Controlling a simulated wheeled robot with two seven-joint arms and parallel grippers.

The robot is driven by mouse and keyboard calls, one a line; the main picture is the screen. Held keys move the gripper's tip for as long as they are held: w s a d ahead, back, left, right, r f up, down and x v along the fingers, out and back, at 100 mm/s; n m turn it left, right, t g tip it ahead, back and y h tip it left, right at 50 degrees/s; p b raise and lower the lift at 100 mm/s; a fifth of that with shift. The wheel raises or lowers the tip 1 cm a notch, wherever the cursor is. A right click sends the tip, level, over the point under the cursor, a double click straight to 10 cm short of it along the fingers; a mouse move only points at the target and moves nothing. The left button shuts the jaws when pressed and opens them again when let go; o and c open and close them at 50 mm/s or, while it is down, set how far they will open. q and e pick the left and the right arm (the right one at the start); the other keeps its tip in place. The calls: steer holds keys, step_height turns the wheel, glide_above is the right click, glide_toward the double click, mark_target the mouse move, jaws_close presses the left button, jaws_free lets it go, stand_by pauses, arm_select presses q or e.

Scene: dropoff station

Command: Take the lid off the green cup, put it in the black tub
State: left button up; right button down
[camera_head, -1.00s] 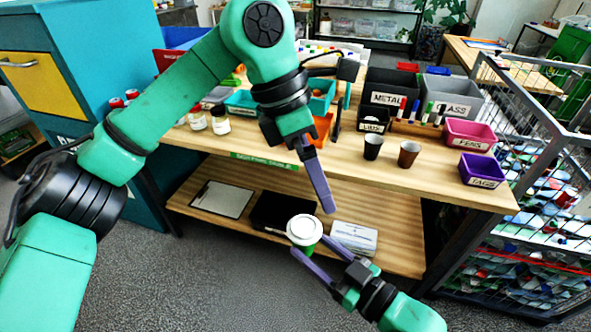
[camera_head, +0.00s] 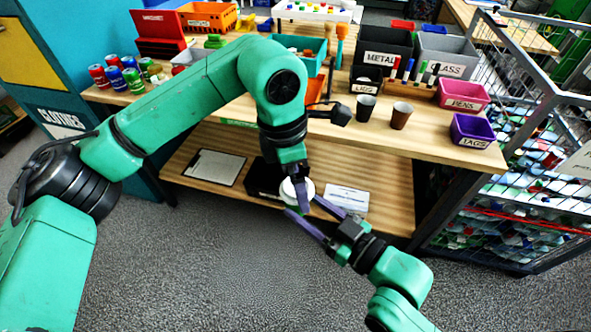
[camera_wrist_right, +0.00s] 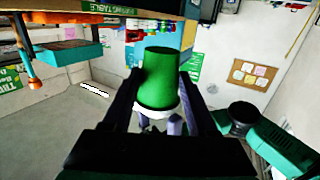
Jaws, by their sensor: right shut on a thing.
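The green cup (camera_wrist_right: 165,78) is between the fingers of my right gripper (camera_head: 303,206), held in the air in front of the lower shelf. In the right wrist view the cup appears with its lidded end downward in the picture. Its white lid (camera_head: 287,190) is still on it and also shows in the wrist view (camera_wrist_right: 158,113). My left gripper (camera_head: 301,194) is at the lid from above, with its purple fingers close against it; whether they grip it is unclear.
METAL and GLASS bins (camera_head: 446,55), a pink tub (camera_head: 463,93) and a purple tub (camera_head: 472,130) are to the right. The lower shelf (camera_head: 385,190) lies behind the held cup.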

arm_select(q)
steer(key=c, duration=1.4)
steer(key=shift+r, duration=0.2)
steer(key=shift+r, duration=0.95)
steer(key=shift+r, duration=2)
